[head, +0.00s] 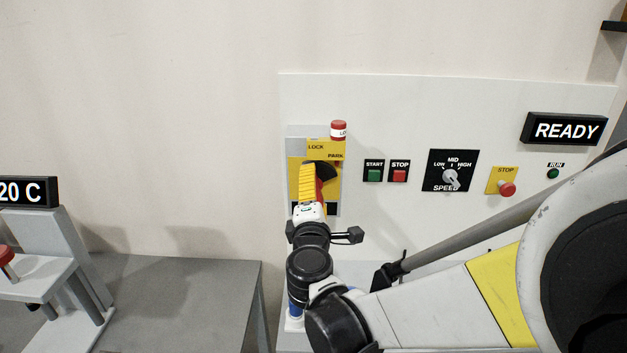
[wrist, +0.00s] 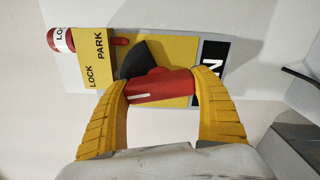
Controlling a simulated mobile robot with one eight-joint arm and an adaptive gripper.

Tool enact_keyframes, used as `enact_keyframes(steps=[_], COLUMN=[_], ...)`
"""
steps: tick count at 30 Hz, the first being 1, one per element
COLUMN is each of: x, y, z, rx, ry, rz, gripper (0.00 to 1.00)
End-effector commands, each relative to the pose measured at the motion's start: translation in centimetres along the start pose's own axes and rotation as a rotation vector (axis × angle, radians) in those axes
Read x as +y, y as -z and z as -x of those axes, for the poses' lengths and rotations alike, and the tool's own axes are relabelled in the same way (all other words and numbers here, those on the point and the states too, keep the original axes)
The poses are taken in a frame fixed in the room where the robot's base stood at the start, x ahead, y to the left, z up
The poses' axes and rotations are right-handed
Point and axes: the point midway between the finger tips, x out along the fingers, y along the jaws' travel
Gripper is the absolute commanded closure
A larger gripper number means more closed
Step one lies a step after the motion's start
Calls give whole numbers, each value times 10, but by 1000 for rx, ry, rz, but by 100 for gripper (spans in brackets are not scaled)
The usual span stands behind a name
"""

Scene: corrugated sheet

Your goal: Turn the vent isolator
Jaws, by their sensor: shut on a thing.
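The vent isolator is a yellow plate (head: 332,150) marked LOCK and PARK, on a grey box on the white panel. In the wrist view the plate (wrist: 100,75) carries a black disc (wrist: 132,62) with a red handle (wrist: 160,85) that has a short white line. My gripper (wrist: 163,84) has its yellow ribbed fingers shut on the red handle, one at each end. In the head view my gripper (head: 307,184) covers much of the handle and the plate's lower left. A black label on the plate is partly hidden.
A red-and-white piece (head: 339,130) marked LO sits at the plate's top. To the right are START (head: 374,171) and STOP (head: 399,171) buttons, a SPEED knob (head: 450,178), a yellow stop (head: 502,181) and a READY sign (head: 564,129). A grey table (head: 190,290) stands left.

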Motion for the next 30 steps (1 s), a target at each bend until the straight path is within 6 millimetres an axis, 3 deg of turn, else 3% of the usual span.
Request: enact_keyframes(steps=[12,29,30], x=[-2,-2,-2], y=[0,0,0], z=[1,2,2], rx=[0,-1,-1], ry=[2,2,2], rz=[-199,-230,-230], gripper=[55,55,19])
